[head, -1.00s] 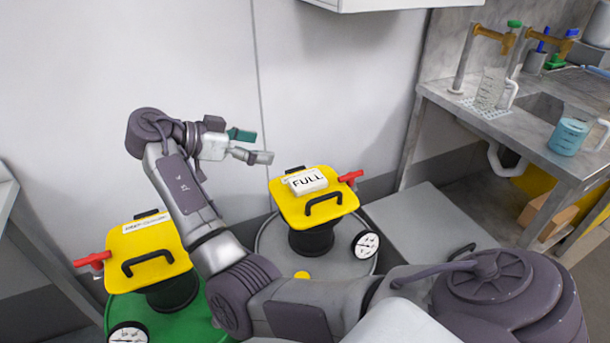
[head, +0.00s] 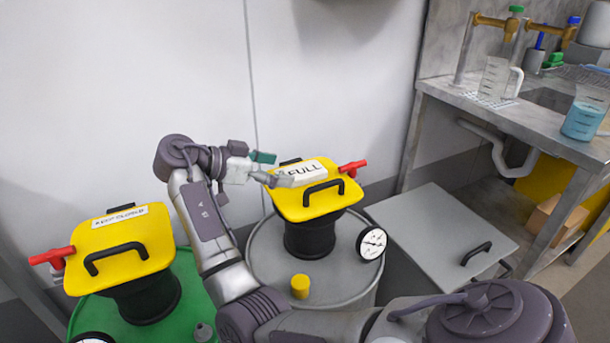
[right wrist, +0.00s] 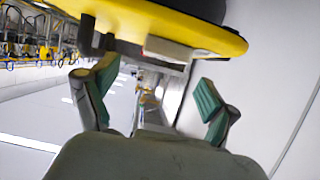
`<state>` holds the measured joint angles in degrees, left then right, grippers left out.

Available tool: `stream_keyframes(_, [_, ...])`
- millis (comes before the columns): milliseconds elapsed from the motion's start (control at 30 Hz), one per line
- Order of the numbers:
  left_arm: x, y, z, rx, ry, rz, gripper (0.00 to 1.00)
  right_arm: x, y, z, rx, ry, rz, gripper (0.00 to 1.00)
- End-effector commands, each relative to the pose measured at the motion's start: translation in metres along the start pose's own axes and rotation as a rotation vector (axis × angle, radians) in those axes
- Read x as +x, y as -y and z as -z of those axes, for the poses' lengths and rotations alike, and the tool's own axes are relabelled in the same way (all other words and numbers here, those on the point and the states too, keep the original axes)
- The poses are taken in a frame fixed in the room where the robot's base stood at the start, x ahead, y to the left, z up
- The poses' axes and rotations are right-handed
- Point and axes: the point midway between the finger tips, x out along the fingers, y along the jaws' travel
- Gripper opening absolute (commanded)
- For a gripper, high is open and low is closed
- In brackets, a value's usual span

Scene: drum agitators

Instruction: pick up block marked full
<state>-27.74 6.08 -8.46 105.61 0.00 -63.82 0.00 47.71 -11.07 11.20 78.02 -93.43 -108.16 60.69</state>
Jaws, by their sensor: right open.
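The white block marked FULL (head: 304,171) lies on the yellow lid (head: 325,200) of the agitator on the grey drum. My right gripper (head: 273,168) is open at the left end of the block, with one finger overlapping its near left corner in the head view. I cannot tell whether it touches. In the right wrist view my open right gripper (right wrist: 155,97) has its two green-padded fingers apart, with the white block (right wrist: 168,48) beyond and between them, against the yellow lid. My left gripper is not in view.
Red handles (head: 353,166) and black handles (head: 323,188) stick out of the lids. A grey box (head: 440,230) and a sink bench (head: 530,125) stand at right. A wall is behind.

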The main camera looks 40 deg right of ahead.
Motion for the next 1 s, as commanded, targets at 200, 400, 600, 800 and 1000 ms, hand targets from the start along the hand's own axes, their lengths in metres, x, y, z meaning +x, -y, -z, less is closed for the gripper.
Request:
stream_keyframes(200, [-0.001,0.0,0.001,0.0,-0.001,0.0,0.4,0.015,0.0,0.0,0.001,0.001,0.001,0.86])
stream_keyframes(400, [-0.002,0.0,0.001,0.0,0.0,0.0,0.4,0.037,0.002,0.0,0.001,-0.002,-0.001,0.86])
stream_keyframes(600, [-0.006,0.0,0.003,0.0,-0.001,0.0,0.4,0.063,0.003,0.0,0.001,-0.001,0.0,0.86])
stream_keyframes(800, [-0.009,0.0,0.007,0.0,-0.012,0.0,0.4,0.065,0.004,0.0,0.001,0.001,0.002,0.86])
stream_keyframes(1000, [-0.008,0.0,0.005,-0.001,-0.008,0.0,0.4,0.065,0.004,0.0,0.001,0.001,0.002,0.58])
